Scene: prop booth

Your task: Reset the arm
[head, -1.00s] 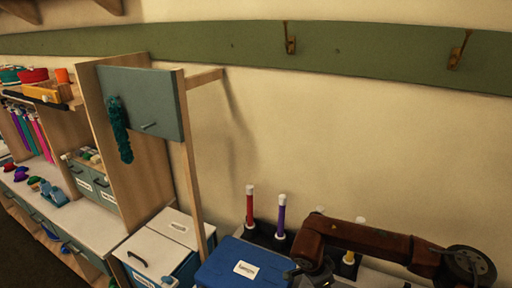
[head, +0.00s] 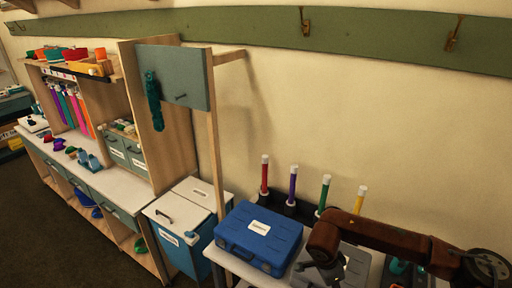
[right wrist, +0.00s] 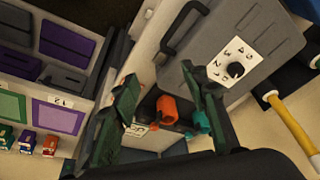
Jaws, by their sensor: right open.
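My right arm comes in from the right in the head view, a brown arm bent over the table at the lower right. Its gripper (head: 328,272) hangs at the bottom edge, just right of the blue case (head: 258,238). In the right wrist view the two green-patterned fingers (right wrist: 160,75) stand apart with nothing between their tips. A small orange object (right wrist: 166,112) shows beyond the gap, apart from the fingers. My left arm and gripper are not in view.
A grey case with a white label (right wrist: 238,50) lies close past the right finger. Coloured tubes, including a red one (head: 264,175), stand along the wall behind the arm. A blue bin (head: 180,240) stands left of the table. Open floor (head: 60,215) is at the lower left.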

